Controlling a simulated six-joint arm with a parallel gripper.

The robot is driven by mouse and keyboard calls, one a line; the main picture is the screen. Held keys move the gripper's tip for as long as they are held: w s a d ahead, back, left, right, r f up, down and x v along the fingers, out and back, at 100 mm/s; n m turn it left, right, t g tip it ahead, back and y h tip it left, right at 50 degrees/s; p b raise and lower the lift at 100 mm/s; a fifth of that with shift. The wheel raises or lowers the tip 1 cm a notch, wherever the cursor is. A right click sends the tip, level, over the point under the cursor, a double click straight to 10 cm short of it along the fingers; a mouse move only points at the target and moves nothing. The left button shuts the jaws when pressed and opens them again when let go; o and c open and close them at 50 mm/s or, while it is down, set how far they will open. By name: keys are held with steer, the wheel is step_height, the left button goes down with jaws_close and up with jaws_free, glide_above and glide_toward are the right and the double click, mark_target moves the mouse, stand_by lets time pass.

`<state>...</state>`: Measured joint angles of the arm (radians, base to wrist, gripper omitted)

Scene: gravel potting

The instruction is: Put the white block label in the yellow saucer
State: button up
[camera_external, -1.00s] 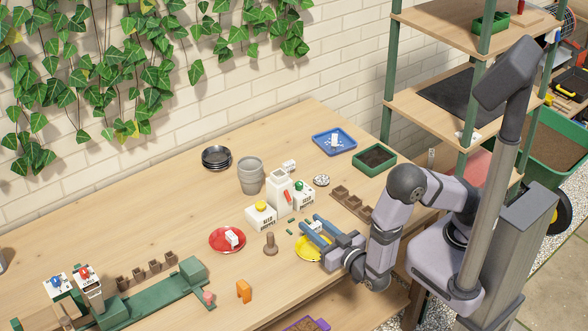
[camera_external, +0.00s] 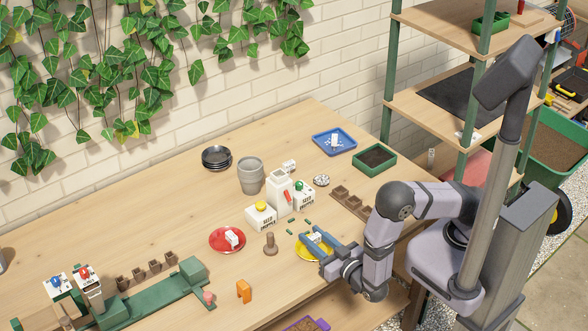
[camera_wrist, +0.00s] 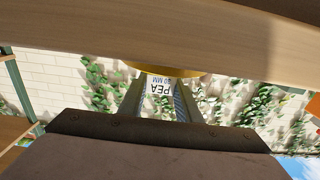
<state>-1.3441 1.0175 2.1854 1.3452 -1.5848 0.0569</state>
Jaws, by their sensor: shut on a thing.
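The white block label (camera_external: 315,238) is between the fingers of my gripper (camera_external: 322,241), at the yellow saucer (camera_external: 303,253). In the wrist view the label (camera_wrist: 160,84) reads "PEA" with a size in mm, upside down, and my gripper's fingers (camera_wrist: 159,95) are shut on its two sides. The saucer (camera_wrist: 190,72) shows there as a yellow rim right by the label's end. My fingers hide part of the saucer in the outside view. I cannot tell whether the label touches the saucer.
A red saucer (camera_external: 216,243) with another white label (camera_external: 231,238) is to the left. A brown peg-like object (camera_external: 270,245) stands between the saucers. White dispensers (camera_external: 280,192) stand behind. A blue tray (camera_external: 320,145) with a white piece lies farther back. Small green bits lie close by.

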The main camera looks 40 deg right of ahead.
steer(key=shift+f, duration=0.15)
steer(key=o, duration=1)
steer(key=shift+r, duration=0.25)
steer(key=s+b, duration=0.2)
steer(key=s, duration=1)
steer(key=shift+f, duration=0.1)
